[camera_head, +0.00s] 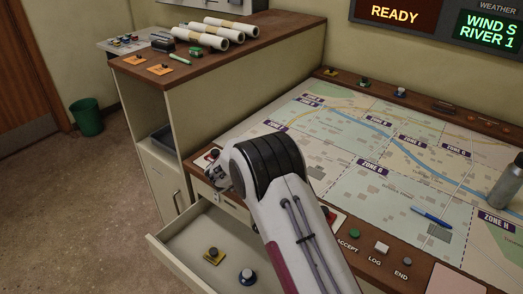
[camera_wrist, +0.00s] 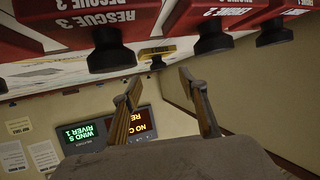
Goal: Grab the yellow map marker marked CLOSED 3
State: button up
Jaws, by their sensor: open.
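A yellow marker with a black knob (camera_head: 213,255) lies in the open drawer; its label is too small to read. Another small yellow marker (camera_head: 331,72) with a dark knob sits at the console's back left corner; its label is unreadable too. In the wrist view, which is upside down, a yellow marker (camera_wrist: 156,50) shows farther off, in line with the gap between my fingers. I cannot tell which one is CLOSED 3. My gripper (camera_wrist: 159,79) is open with nothing between its fingers.
Red markers lettered RESCUE 3 (camera_wrist: 90,20) and ENGINE 2 (camera_wrist: 215,15) are close to my fingers. A blue-based marker (camera_head: 247,278) shares the drawer (camera_head: 178,258). The map (camera_head: 350,185) holds a blue pen (camera_head: 431,218); a bottle (camera_head: 507,183) stands right.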

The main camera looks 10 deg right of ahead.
jog(key=shift+w+d+f, duration=0.2)
jog(key=shift+w, duration=0.25)
jog(key=shift+x, duration=2.6)
jog(key=shift+s+d, duration=0.1)
jog(key=shift+d, duration=0.1)
grip_shut()
